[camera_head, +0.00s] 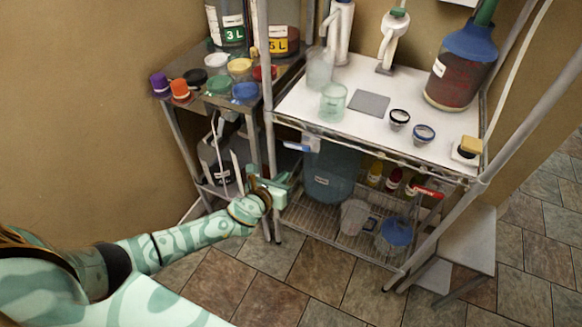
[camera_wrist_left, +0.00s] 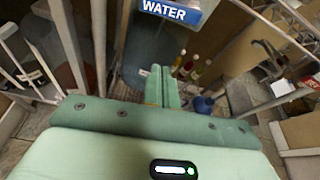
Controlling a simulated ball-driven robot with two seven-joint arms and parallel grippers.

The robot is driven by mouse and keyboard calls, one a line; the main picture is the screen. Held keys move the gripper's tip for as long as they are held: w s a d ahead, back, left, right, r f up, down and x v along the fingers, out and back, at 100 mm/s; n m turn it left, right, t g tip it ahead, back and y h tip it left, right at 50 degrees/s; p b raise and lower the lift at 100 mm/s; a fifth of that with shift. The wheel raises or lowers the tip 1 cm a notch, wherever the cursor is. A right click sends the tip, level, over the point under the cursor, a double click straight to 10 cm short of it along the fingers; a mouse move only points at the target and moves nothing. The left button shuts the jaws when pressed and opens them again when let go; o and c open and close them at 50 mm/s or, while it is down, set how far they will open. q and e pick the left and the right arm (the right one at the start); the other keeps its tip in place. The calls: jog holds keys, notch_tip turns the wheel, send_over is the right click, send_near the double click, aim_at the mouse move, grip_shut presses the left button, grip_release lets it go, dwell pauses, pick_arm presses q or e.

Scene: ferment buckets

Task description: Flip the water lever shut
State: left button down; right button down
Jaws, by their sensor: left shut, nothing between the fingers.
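A blue piece marked WATER (camera_wrist_left: 170,12) shows large at the top of the left wrist view, cut off by the frame edge. In the head view, the blue lever (camera_head: 297,146) sits at the left front edge of the white-topped rack. My left gripper (camera_head: 284,186) is below it, near the rack's left front post, apart from the lever. Its fingers (camera_wrist_left: 160,86) are together and empty in the left wrist view. I cannot tell the lever's exact angle. My right gripper is not in view.
A red lever (camera_head: 428,192) is at the rack's right front. A large blue-grey bucket (camera_head: 330,172) stands on the lower wire shelf, with bottles and small pots beside it. A side shelf (camera_head: 160,98) with coloured lids stands left. The tiled floor (camera_head: 330,290) in front is clear.

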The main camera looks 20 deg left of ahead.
pick_arm(q)
jog(key=shift+v, duration=0.95)
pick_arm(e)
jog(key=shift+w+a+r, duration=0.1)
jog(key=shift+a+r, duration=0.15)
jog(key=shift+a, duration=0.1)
pick_arm(q)
jog(key=shift+d, duration=0.1)
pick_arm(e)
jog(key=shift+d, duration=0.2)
